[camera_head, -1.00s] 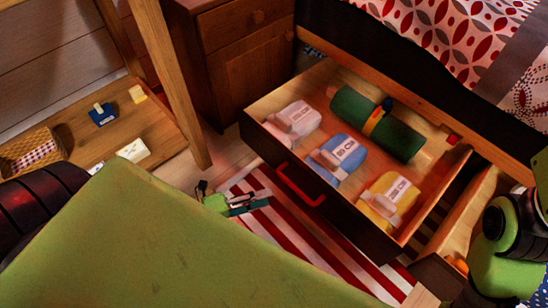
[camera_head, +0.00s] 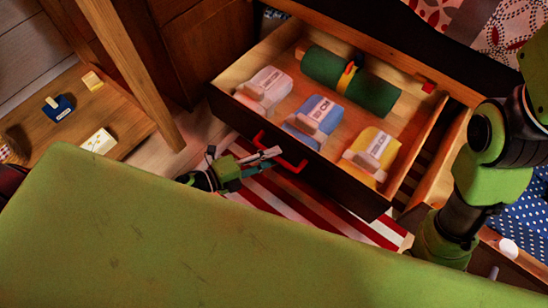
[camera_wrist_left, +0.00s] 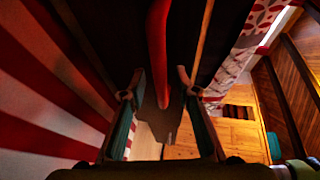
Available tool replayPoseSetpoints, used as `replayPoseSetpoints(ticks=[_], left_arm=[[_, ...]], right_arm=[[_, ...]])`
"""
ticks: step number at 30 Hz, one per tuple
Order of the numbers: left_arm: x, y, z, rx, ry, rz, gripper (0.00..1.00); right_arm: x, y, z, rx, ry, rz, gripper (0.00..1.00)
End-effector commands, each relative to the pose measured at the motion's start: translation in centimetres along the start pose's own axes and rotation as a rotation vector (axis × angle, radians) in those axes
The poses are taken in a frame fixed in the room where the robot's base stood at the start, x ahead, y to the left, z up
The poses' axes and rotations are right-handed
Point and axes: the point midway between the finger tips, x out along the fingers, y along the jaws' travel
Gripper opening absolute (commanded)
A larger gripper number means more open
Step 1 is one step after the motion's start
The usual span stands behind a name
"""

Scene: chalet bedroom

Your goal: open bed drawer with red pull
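The bed drawer (camera_head: 335,186) is pulled well out from under the bed. Its red pull (camera_head: 292,166) is a bar on the dark front face. My left gripper (camera_head: 264,158) is at the pull's left end in the head view, low in front of the drawer. In the left wrist view, the fingers (camera_wrist_left: 158,82) are open, with the red pull (camera_wrist_left: 157,45) reaching between their tips; no grip shows. Part of my right arm shows at the right, but its gripper is out of sight.
The drawer holds a green roll (camera_head: 345,82) and white, blue and yellow packs (camera_head: 372,152). Left of it stand a wooden post (camera_head: 137,75) and cabinet (camera_head: 205,45). A striped rug (camera_head: 310,205) lies below. Another open drawer (camera_head: 520,262) with blue dotted cloth is at the right.

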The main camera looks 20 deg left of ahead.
Motion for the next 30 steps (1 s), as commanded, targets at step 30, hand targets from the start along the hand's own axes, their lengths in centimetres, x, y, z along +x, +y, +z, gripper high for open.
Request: replayPoseSetpoints(ticks=[30], left_arm=[[4.5, -0.9, 1.4, 0.003, 0.000, -0.002, 0.00]], right_arm=[[0.4, -0.1, -0.4, -0.001, 0.014, -0.004, 0.40]])
